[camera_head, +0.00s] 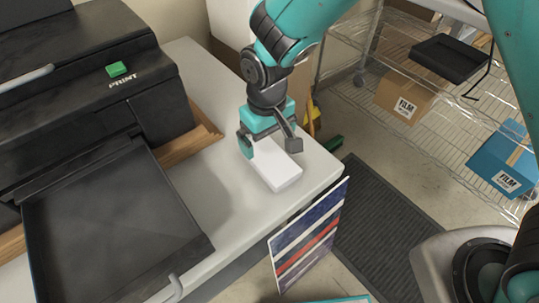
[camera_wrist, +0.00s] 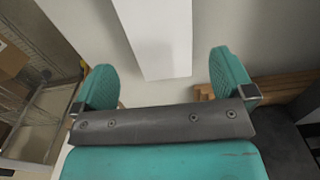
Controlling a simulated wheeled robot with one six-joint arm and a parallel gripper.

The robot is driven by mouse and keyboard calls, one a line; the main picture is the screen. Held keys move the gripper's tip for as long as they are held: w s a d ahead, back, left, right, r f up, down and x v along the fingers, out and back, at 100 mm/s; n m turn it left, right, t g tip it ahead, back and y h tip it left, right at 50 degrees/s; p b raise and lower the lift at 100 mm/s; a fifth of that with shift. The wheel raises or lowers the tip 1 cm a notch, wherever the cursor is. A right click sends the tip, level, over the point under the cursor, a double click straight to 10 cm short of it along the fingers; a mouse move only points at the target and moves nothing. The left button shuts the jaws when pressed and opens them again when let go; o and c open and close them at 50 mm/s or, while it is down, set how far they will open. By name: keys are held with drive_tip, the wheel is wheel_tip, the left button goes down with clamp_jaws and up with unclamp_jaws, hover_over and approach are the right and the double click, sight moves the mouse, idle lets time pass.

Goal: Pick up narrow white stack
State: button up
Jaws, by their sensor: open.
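The narrow white stack (camera_head: 274,167) lies on the light table near its right edge in the head view. In the wrist view the stack (camera_wrist: 155,35) is a long white block reaching in from the top, between the two fingers. My gripper (camera_head: 268,148) is above the far part of the stack in the head view, its fingers on either side. In the wrist view my gripper (camera_wrist: 162,82) is open, with a gap between each teal finger and the stack. The far end of the stack is partly hidden by my gripper in the head view.
A black printer (camera_head: 90,75) with a green PRINT button and open tray (camera_head: 105,225) stands left on the table (camera_head: 225,215). A striped panel (camera_head: 308,237) is at the table's front edge. Wire shelves (camera_head: 440,130) with FILM boxes stand right, beyond a dark floor mat (camera_head: 385,215).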

sight(269, 156)
drive_tip(key=shift+s+d+f+p, duration=0.1)
drive_tip(key=shift+f+p, duration=0.4)
drive_tip(key=shift+f, duration=1.1)
drive_tip(key=shift+s+d+f+p, duration=0.1)
drive_tip(key=shift+f+p, duration=0.4)
drive_tip(key=shift+f, duration=1.1)
drive_tip(key=shift+c, duration=0.2)
drive_tip(key=shift+a, duration=0.1)
drive_tip(key=c, duration=0.9)
drive_tip(key=shift+r, duration=0.1)
drive_tip(key=shift+c, duration=0.2)
